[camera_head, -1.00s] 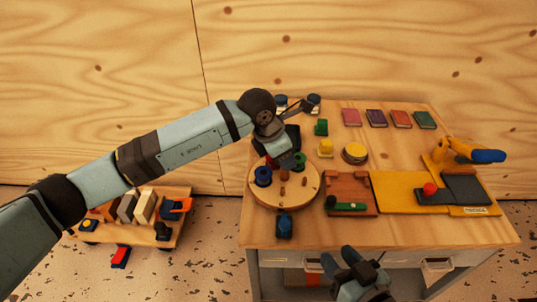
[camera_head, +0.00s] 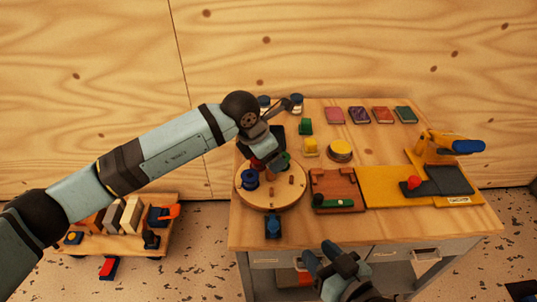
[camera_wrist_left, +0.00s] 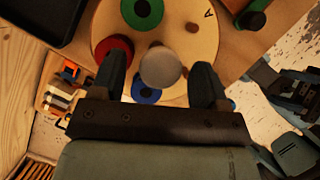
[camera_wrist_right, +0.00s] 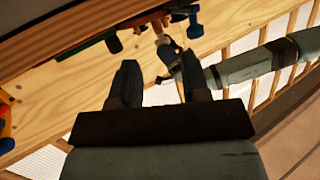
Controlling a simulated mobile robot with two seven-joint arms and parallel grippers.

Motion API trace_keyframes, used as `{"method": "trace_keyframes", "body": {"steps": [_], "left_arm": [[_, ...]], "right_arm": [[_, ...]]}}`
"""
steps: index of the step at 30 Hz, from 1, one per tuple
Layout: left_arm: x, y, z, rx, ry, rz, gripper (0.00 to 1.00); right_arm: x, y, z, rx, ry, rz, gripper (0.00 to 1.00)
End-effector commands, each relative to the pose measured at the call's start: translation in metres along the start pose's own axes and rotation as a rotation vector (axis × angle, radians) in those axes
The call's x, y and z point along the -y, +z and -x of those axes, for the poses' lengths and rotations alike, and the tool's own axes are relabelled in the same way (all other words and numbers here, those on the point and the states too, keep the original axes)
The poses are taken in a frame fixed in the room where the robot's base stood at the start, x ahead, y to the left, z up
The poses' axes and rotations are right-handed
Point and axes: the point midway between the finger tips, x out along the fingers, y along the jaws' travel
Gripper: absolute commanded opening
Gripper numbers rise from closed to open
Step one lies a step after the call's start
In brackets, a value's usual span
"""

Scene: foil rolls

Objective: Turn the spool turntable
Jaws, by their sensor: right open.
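The round wooden spool turntable (camera_head: 287,201) lies at the table's front left. It carries a blue spool (camera_head: 250,180), a green spool (camera_head: 281,160) and a red spool (camera_head: 258,164), with short brown pegs between. My left gripper (camera_wrist_left: 159,78) is over it, fingers apart on either side of a round grey knob (camera_wrist_left: 160,68); gaps show between knob and fingers. The red spool (camera_wrist_left: 114,48) is close by the left finger, and the blue spool (camera_wrist_left: 146,95) is partly hidden below. My right gripper (camera_head: 320,254) is open and empty, in front of the table's front edge.
A dark blue piece (camera_head: 272,225) stands at the turntable's front. Right of the turntable lie a brown wooden tray (camera_head: 335,184) and a yellow board (camera_head: 385,190). A yellow round button (camera_head: 340,150) stands behind. A low cart (camera_head: 130,243) stands at left.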

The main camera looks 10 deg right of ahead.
Motion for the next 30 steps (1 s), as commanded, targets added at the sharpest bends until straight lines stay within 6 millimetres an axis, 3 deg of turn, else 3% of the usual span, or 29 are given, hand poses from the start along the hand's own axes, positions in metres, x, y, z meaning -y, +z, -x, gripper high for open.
{"method": "trace_keyframes", "body": {"steps": [11,17,24,30], "left_arm": [[0.0,0.0,0.007,0.0,-0.001,0.0,0.69],[-0.001,0.001,0.044,0.0,0.002,-0.001,0.69],[0.0,0.001,0.098,0.001,0.002,-0.001,0.69],[0.0,0.0,0.128,0.0,0.0,0.0,0.69]], "right_arm": [[0.0,-0.002,0.0,0.003,0.001,0.003,0.43],[-0.006,0.003,0.001,0.049,0.016,0.017,0.43],[-0.015,0.031,0.011,0.162,0.048,0.019,0.43],[-0.018,0.044,0.015,0.217,0.065,0.012,0.43]]}}
